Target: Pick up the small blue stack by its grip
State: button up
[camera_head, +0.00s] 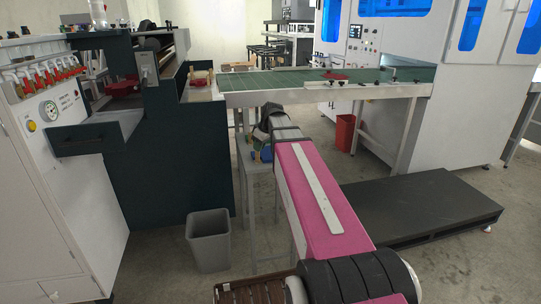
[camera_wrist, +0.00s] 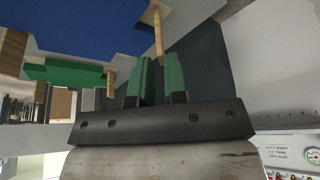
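The small blue stack shows as a broad blue surface (camera_wrist: 85,22) at the upper left of the wrist view. A thin wooden post, its grip (camera_wrist: 158,30), stands out from its right edge towards my gripper. My gripper (camera_wrist: 158,68) has two green-padded fingers, parted with a gap between them. The post's end is in line with this gap, near the fingertips; I cannot tell whether it is between them. In the head view the blue stack (camera_head: 266,153) is a small patch beside my arm, mostly hidden, and my gripper cannot be made out.
A green block (camera_wrist: 65,72) with its own wooden post (camera_wrist: 110,82) is left of the fingers. The stacks sit on a small grey table (camera_head: 257,172) beside the dark machine (camera_head: 165,150). A grey bin (camera_head: 208,240) and a low black platform (camera_head: 420,208) stand on the floor.

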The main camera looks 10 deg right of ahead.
aim_at(256, 162)
jog(key=shift+x, duration=2.55)
grip_shut()
jog(key=shift+r, duration=0.1)
